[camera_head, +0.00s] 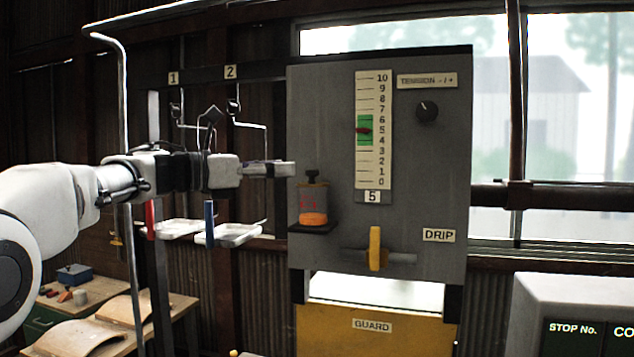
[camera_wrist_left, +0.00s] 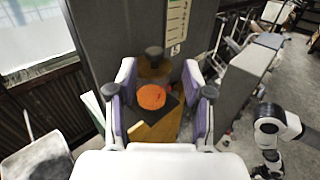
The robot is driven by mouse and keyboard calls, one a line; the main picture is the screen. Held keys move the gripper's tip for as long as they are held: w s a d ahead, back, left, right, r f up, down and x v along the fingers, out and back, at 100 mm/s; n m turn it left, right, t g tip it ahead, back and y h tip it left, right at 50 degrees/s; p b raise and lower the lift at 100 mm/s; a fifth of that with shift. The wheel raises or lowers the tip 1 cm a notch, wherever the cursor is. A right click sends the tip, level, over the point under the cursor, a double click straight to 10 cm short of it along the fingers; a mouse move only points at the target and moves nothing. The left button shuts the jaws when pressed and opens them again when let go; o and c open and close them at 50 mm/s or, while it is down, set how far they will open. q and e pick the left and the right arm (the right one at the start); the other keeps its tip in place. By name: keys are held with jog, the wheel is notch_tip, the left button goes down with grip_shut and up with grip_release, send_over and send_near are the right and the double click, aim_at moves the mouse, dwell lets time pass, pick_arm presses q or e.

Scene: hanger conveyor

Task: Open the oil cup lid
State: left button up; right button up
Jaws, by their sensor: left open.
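The oil cup (camera_head: 313,204) stands on a small dark shelf at the left side of the grey panel. It has a dark lid with a knob (camera_head: 313,177) on top and orange oil low in its body. My left gripper (camera_head: 288,168) points right, close to the lid at about its height. In the left wrist view, the left gripper (camera_wrist_left: 158,70) is open, with its two purple-grey fingers spread apart. The oil cup's orange part (camera_wrist_left: 152,97) and a dark knob (camera_wrist_left: 154,53) show between the fingers. I cannot tell whether a finger touches the lid. My right gripper is not in view.
The grey panel (camera_head: 440,150) carries a tension scale (camera_head: 373,165), a black dial (camera_head: 427,111) and a yellow drip lever (camera_head: 375,248). A yellow guard (camera_head: 340,330) is below. Hangers with white trays (camera_head: 232,235) hang behind my left arm. A console (camera_head: 575,300) stands at right.

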aim_at(313, 170)
pick_arm(q)
jog(key=p+x, duration=0.1)
jog(key=x, duration=0.1)
jog(key=p+x, duration=0.1)
jog(key=x, duration=0.1)
jog(key=w+p+x, duration=0.1)
jog(key=p+x, duration=0.1)
jog(key=shift+a, duration=0.25)
jog(key=shift+d+p, duration=0.3)
jog(key=shift+p, duration=0.05)
jog(key=shift+d, duration=0.4)
jog(key=shift+w+d+f, duration=0.2)
jog(key=shift+d+f, duration=0.05)
jog(key=shift+d, duration=0.1)
jog(key=shift+w, duration=0.1)
jog(key=shift+c, duration=1.3)
jog(key=shift+a, duration=0.1)
grip_shut()
